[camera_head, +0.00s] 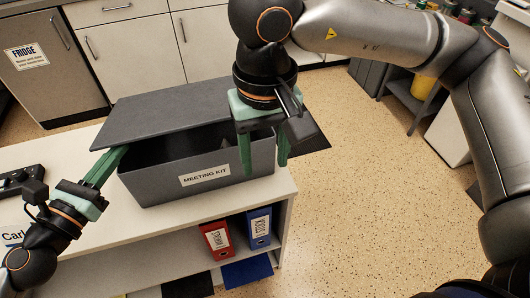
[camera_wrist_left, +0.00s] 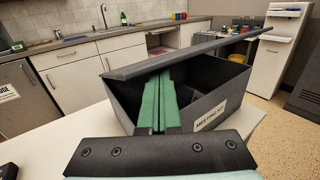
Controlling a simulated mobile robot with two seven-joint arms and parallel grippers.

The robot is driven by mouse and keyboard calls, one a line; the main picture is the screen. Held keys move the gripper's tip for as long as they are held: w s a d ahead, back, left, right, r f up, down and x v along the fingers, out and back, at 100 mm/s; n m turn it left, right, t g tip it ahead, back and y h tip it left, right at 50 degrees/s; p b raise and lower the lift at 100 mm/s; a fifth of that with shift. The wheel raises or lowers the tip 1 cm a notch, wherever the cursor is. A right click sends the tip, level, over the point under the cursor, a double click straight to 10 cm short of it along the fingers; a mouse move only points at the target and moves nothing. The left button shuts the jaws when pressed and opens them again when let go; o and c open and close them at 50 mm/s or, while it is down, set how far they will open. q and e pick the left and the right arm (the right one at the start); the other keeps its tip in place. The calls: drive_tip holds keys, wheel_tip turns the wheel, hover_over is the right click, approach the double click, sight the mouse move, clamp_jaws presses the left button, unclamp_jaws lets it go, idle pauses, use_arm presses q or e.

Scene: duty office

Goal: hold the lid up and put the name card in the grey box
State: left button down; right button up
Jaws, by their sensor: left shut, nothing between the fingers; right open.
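The grey box (camera_head: 150,187), labelled MEETING KIT, stands on the white counter. Its dark grey lid (camera_head: 165,110) is raised and tilted, with a gap at the front showing the dark inside. My left gripper (camera_head: 121,152) is shut and empty, its green fingers under the lid's left part at the box's left end. In the left wrist view the fingers (camera_wrist_left: 160,82) reach up beneath the lid (camera_wrist_left: 190,52). My right gripper (camera_head: 264,160) is open and empty, pointing down at the box's right end. A white card reading "Carl" (camera_head: 12,238) shows at the left edge, partly hidden by my left arm.
A black device (camera_head: 22,178) lies on the counter at the left. Red (camera_head: 216,240) and blue (camera_head: 259,228) binders stand on the shelf below. Cabinets (camera_head: 130,52) and a fridge (camera_head: 45,65) are behind. The speckled floor at right is open.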

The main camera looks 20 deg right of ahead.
use_arm(q)
drive_tip(key=shift+s+f, duration=0.25)
drive_tip(key=shift+f, duration=0.6)
drive_tip(key=shift+s+f, duration=0.25)
drive_tip(key=shift+f, duration=0.55)
drive_tip(key=shift+s+f, duration=0.2)
drive_tip(key=shift+f, duration=1.65)
drive_tip(key=shift+s, duration=0.1)
drive_tip(key=s, duration=0.9)
